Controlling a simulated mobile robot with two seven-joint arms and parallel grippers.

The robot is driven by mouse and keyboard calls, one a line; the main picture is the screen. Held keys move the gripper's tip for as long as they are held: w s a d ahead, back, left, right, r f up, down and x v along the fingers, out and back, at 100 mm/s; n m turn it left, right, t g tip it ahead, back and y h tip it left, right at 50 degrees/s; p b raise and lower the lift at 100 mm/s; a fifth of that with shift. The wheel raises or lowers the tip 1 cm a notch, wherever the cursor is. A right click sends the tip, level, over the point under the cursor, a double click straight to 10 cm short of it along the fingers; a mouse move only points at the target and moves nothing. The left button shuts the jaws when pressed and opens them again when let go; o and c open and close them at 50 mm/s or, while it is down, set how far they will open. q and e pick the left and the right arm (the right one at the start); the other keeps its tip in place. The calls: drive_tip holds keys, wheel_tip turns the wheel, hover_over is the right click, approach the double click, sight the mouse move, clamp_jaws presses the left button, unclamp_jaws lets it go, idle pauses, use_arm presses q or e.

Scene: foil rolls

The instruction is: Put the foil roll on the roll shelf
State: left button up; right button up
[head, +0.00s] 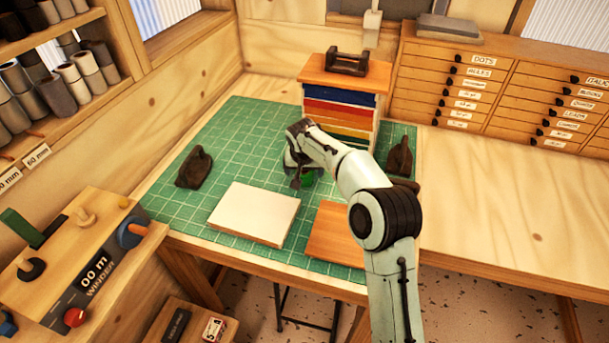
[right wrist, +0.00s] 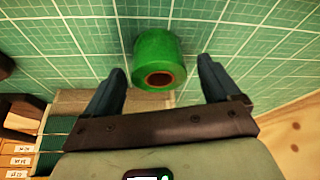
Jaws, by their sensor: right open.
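The foil roll (head: 309,181) is bright green and sits on the green cutting mat, mostly hidden behind my right gripper in the head view. In the right wrist view the foil roll (right wrist: 158,55) shows its brown core end, between the fingertips with a gap on each side. My right gripper (head: 296,176) is open and down close to the roll. Its dark fingers also show in the right wrist view (right wrist: 161,72). A wooden shelf (head: 118,80) with several grey and tan rolls is on the left wall, with mm labels on its edge. My left gripper is out of view.
A white board (head: 254,214) and a brown board (head: 336,234) lie on the mat (head: 235,130). Dark tool-like objects (head: 194,167) stand at the mat's sides. A rack of coloured sheets (head: 340,106) stands behind my gripper. A winder box (head: 75,262) is at lower left. The right tabletop is clear.

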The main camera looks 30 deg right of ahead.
drive_tip(key=shift+x, duration=0.75)
drive_tip(key=shift+r, duration=0.15)
drive_tip(key=c, duration=1.2)
